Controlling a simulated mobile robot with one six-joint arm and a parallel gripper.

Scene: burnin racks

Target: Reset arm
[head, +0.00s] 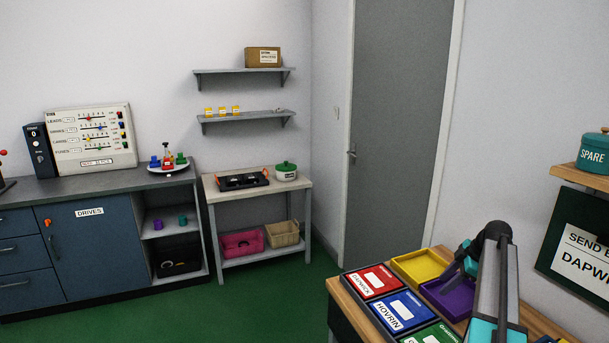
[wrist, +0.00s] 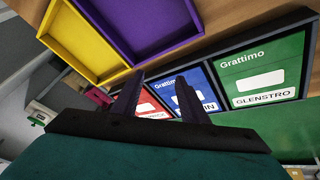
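My gripper (head: 452,274) hangs at the end of my bent arm above the wooden bench at the lower right of the head view. It is beside and above a purple tray (head: 455,303) and close to a yellow tray (head: 418,267). In the wrist view, the two dark fingers of my gripper (wrist: 158,92) stand apart with nothing between them. Beyond them are a red box (wrist: 147,103), a blue box (wrist: 200,86) and a green box (wrist: 290,60). The yellow tray (wrist: 62,38) and the purple tray (wrist: 150,28) look empty there.
The bench stands beside a grey door (head: 400,130). A teal SPARE pot (head: 594,153) sits on a wall shelf at right, above a dark sign (head: 575,250). A small table (head: 255,183) and blue cabinets (head: 95,235) are farther left. Green floor (head: 240,310) between is clear.

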